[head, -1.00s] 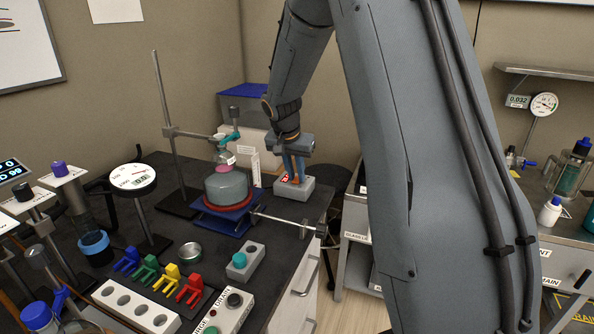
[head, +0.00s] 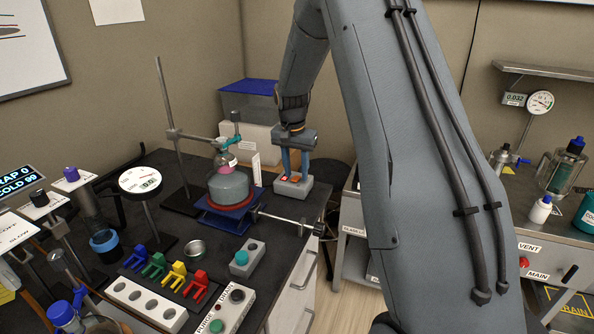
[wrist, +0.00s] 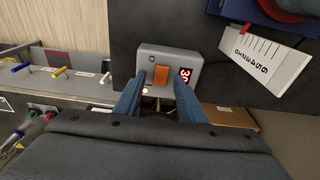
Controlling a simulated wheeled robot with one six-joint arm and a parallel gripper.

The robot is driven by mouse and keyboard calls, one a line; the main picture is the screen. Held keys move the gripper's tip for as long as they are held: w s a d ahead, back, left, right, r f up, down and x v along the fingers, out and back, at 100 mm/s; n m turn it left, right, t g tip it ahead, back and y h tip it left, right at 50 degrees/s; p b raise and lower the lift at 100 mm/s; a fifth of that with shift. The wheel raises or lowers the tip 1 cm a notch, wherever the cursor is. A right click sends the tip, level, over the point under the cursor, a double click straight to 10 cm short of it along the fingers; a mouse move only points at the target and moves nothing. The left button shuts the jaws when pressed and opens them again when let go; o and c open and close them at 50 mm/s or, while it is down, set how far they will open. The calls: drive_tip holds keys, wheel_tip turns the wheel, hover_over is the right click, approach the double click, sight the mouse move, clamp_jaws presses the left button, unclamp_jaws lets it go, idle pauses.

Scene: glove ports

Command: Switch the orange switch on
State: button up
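The orange switch (wrist: 161,75) is a rocker set in the top of a small grey box (wrist: 168,55). A red lit number display (wrist: 185,76) sits beside it on the right. I cannot tell which way the rocker is tipped. In the head view the box (head: 293,189) stands at the bench's far right corner. My gripper (head: 295,173) points down over it with two blue fingers. In the wrist view my gripper (wrist: 159,82) is open, with one finger on each side of the switch and nothing held. Whether the fingertips touch the box is unclear.
A flask on a blue stand (head: 227,190) with a metal rod stands left of the box. A white scale card (wrist: 268,51) is close by on the right in the wrist view. A grey box with a teal button (head: 241,258) is nearer on the bench.

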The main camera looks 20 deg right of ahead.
sight(295, 180)
wheel_tip(295, 180, up, 8)
drive_tip(key=b, duration=0.2)
drive_tip(key=shift+s+a, duration=0.35)
drive_tip(key=shift+a, duration=0.05)
drive_tip(key=shift+f, duration=0.1)
idle(0.3)
